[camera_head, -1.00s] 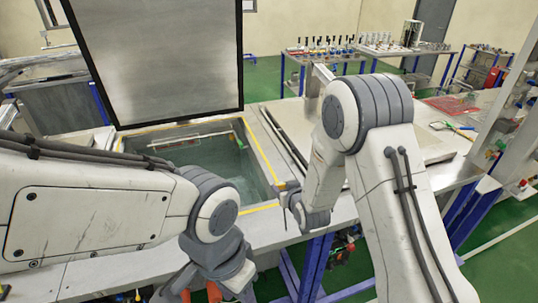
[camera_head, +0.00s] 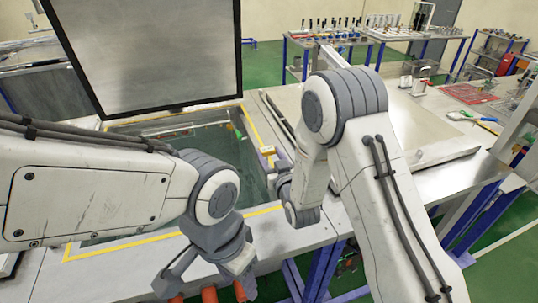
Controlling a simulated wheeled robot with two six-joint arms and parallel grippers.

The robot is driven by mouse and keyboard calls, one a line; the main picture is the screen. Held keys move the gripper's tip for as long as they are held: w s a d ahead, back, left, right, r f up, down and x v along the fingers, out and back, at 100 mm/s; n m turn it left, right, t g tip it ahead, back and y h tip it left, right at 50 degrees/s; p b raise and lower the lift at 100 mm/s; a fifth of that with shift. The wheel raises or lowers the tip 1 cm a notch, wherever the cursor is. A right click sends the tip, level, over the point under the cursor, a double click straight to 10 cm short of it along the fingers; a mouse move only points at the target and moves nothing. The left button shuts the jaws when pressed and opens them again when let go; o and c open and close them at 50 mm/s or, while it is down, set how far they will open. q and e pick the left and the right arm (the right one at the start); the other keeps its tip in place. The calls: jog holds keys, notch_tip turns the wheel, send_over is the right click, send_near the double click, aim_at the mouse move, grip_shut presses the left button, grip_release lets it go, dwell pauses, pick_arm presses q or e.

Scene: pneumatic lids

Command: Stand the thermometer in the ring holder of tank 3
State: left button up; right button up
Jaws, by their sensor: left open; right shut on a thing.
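The open tank (camera_head: 232,112) lies at the left centre, with a yellow-lined rim and liquid inside. I cannot read a tank number. My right gripper (camera_head: 279,178) is shut at the tank's right rim, mostly hidden by its wrist. A small yellow block (camera_head: 268,150) shows just above it; I cannot tell whether this is part of the thermometer it holds. My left gripper (camera_head: 208,284) is open and empty, low in front of the tank, apart from the rim. No ring holder can be made out clearly.
A large grey lid (camera_head: 150,50) stands raised behind the tank. A rod with a green and red end (camera_head: 236,130) crosses the tank's back. A tool table (camera_head: 375,35) stands at the far back.

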jog(key=shift+f+b, duration=0.15)
jog(key=shift+b, duration=0.35)
notch_tip(320, 180, down, 8)
jog(key=b, duration=0.8)
jog(key=shift+f, duration=0.15)
dwell(0.6)
jog(key=shift+b, duration=1)
dwell(1.0)
jog(key=shift+f, duration=0.15)
